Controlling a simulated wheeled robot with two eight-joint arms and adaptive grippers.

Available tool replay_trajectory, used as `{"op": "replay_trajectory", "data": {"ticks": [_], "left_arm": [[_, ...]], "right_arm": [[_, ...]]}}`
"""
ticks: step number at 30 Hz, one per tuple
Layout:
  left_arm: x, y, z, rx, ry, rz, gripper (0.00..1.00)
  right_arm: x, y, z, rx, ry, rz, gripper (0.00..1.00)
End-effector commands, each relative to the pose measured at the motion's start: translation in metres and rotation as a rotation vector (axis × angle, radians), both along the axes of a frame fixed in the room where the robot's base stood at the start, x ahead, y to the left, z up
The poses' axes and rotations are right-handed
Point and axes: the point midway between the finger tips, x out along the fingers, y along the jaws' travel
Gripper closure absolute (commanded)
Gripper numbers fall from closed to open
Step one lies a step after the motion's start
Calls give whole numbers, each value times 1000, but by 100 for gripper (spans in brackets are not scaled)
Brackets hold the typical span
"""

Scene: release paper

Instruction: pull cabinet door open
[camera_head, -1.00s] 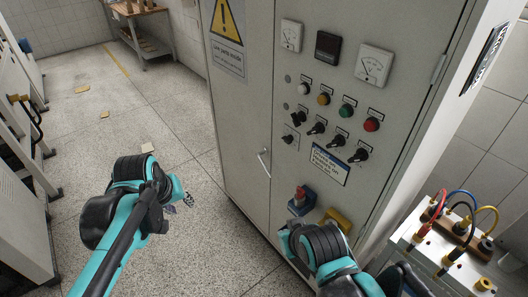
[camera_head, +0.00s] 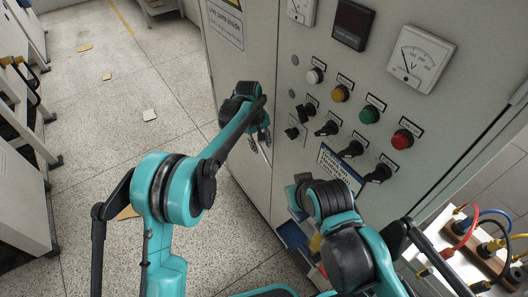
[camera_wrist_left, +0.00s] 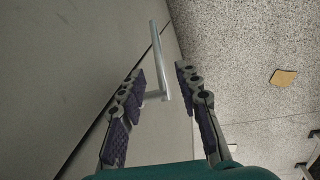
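The grey cabinet (camera_head: 262,45) stands at centre right, its door seam running down beside the control panel. My left gripper (camera_head: 262,143) is in front of the door's edge and covers most of the handle in the head view. In the left wrist view my left gripper (camera_wrist_left: 162,88) is open, with dark ridged finger pads. The silver bar handle (camera_wrist_left: 160,62) runs between and beyond the fingertips, its mount near the left finger; neither finger clearly touches it. The door looks shut. My right arm's wrist is low before the panel; its fingers are hidden.
Knobs, coloured buttons such as a red one (camera_head: 402,139), and a gauge (camera_head: 418,58) cover the panel. A bench with cables (camera_head: 492,250) stands at lower right. Machines (camera_head: 22,195) line the left. The floor (camera_head: 110,125) left of the cabinet is mostly clear.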

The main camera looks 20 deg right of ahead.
Motion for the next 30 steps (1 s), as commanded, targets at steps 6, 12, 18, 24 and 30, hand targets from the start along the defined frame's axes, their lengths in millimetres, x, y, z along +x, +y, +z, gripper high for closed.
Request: {"op": "replay_trajectory", "data": {"ticks": [6,12,18,24,30], "left_arm": [[1,-5,-38,0,-1,-1,67],[3,-9,-62,0,-1,-1,67],[2,-9,-63,0,-1,-1,67],[2,-9,-63,0,-1,-1,100],[2,-9,-63,-1,-1,-1,100]], "right_arm": [[0,0,-16,0,0,0,100],[0,0,-24,0,0,0,100],[0,0,-23,0,0,0,100],[0,0,-23,0,0,0,100],[0,0,-23,0,0,0,100]]}}
